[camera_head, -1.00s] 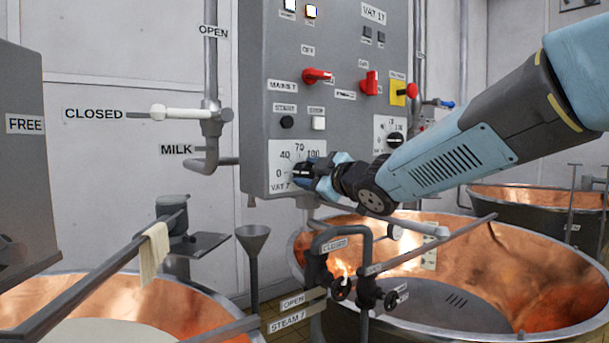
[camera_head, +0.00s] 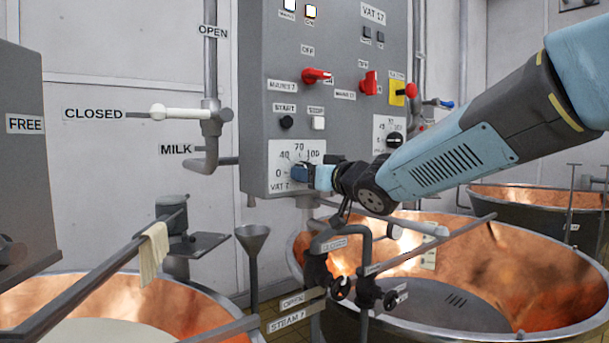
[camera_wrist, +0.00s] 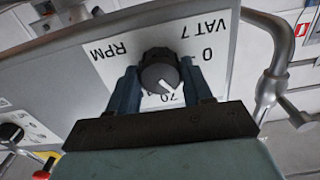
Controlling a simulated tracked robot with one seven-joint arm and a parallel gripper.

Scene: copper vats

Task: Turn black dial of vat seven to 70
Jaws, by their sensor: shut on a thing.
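The black dial (camera_wrist: 160,72) of vat seven sits on a white scale plate (camera_wrist: 110,65) marked "VAT 7", "RPM", 0 and 70 in the wrist view. Its white pointer slants to the lower right in that view, towards the side where the 70 is printed; I cannot tell the exact reading. My gripper (camera_wrist: 163,85) is shut on the dial, one blue finger on each side. In the head view my gripper (camera_head: 305,173) covers the dial, while the plate (camera_head: 285,155) shows 0, 40, 70 and 100.
The grey control panel (camera_head: 255,60) carries red switches (camera_head: 317,75) and a second black dial (camera_head: 394,140) to the right. A grey pipe (camera_wrist: 275,60) runs beside the panel. Copper vats (camera_head: 480,262) and valve pipes stand below the arm.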

